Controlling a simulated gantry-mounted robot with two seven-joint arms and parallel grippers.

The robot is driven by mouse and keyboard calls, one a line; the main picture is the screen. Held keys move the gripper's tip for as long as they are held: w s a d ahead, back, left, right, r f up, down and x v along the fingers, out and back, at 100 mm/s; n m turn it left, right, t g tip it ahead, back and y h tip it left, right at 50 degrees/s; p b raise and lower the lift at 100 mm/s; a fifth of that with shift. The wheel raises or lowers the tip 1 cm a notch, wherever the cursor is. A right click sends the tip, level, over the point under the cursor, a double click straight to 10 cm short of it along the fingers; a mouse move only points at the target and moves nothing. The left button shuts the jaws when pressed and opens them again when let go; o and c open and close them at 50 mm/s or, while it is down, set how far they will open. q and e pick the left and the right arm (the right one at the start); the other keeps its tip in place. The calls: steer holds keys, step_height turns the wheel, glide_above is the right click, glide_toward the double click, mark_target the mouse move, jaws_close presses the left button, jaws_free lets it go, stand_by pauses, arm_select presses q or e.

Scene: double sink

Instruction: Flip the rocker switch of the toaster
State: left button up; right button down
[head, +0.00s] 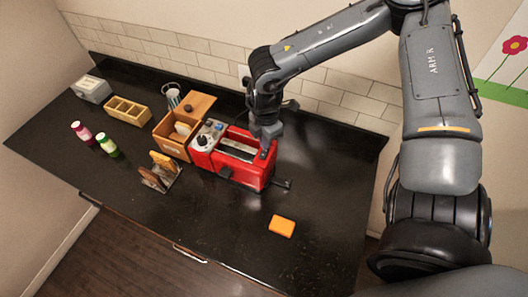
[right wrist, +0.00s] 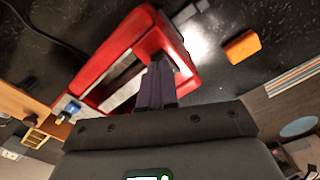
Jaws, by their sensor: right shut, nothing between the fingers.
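The red toaster (head: 262,176) stands on the black counter, with a long slot in its top. In the head view its left end carries a grey control panel (head: 207,136) with a dial and small blue and red parts; I cannot tell which part is the rocker switch. My right gripper (head: 264,152) points down at the toaster's right end, its fingers together and empty. In the right wrist view the closed dark fingers (right wrist: 157,84) overlap the red toaster body (right wrist: 102,59); whether they touch it is unclear. My left gripper is in neither view.
An orange block (head: 281,226) lies on the counter in front of the toaster. A wooden box (head: 170,145), a rack with bread-like slices (head: 160,172) and two bottles (head: 107,146) stand to the left. The front right counter is mostly clear.

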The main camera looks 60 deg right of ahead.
steer(key=shift+f+b, duration=0.65)
steer(key=shift+b, duration=0.05)
stand_by(0.7)
steer(key=shift+f+b, duration=0.3)
steer(key=shift+r, duration=0.15)
steer(key=shift+r+p, duration=1.55)
steer(key=shift+r, duration=0.8)
steer(key=shift+r+p, duration=0.65)
steer(key=shift+r, duration=0.45)
steer(key=shift+s+f, duration=0.1)
steer(key=shift+f, duration=0.05)
